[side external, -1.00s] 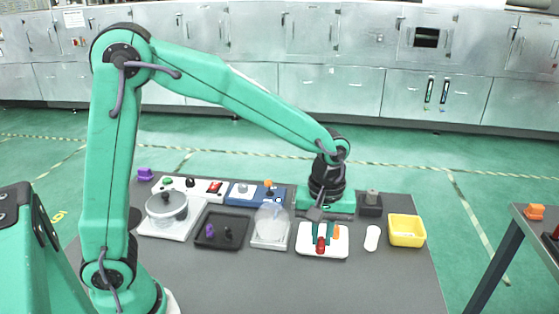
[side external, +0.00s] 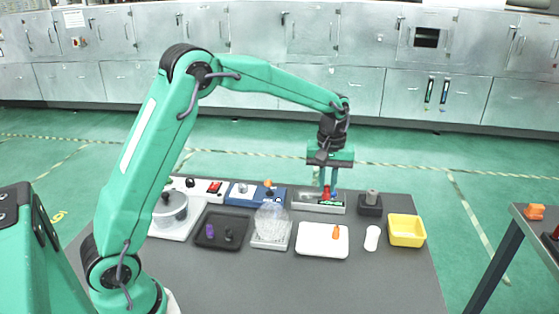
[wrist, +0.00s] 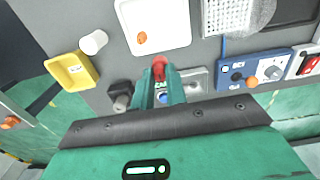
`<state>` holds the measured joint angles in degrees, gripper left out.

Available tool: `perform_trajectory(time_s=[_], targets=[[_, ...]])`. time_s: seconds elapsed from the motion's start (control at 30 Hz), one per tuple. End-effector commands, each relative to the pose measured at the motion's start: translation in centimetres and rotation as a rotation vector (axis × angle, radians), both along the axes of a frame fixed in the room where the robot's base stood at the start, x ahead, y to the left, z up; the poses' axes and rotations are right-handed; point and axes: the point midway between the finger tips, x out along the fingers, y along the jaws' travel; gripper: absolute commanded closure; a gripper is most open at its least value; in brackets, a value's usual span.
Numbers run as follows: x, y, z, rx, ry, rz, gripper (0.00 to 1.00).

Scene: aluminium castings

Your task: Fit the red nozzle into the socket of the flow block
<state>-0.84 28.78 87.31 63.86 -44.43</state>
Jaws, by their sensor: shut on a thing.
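My gripper (side external: 326,190) is shut on the red nozzle (side external: 326,194), which hangs upright between the green fingers. It is over the grey flow block (side external: 305,205) at the back of the table. In the wrist view, the red nozzle (wrist: 160,62) shows between the fingertips, and part of the flow block (wrist: 197,82) shows beside and behind them. The fingers and nozzle hide much of the block, and I cannot make out its socket. I cannot tell whether the nozzle touches the block.
A white tray (side external: 312,248) with an orange piece (side external: 336,232) lies in front. A dark block with a grey post (side external: 371,198), a white cylinder (side external: 372,238) and a yellow bin (side external: 407,243) are to the right. A blue panel (side external: 240,200) stands left of the flow block.

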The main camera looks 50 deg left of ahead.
Motion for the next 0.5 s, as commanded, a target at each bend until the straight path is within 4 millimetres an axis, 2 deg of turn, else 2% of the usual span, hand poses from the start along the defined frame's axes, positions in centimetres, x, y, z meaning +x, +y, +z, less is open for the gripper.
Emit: perform_trajectory(time_s=[0.1,0.2,0.5], targets=[[1.0,1.7,0.0,0.000,-0.001,-0.001,1.00],[1.3,2.3,0.0,0.000,0.000,-0.003,1.00],[1.6,2.9,-0.2,0.000,0.000,-0.004,1.00]])
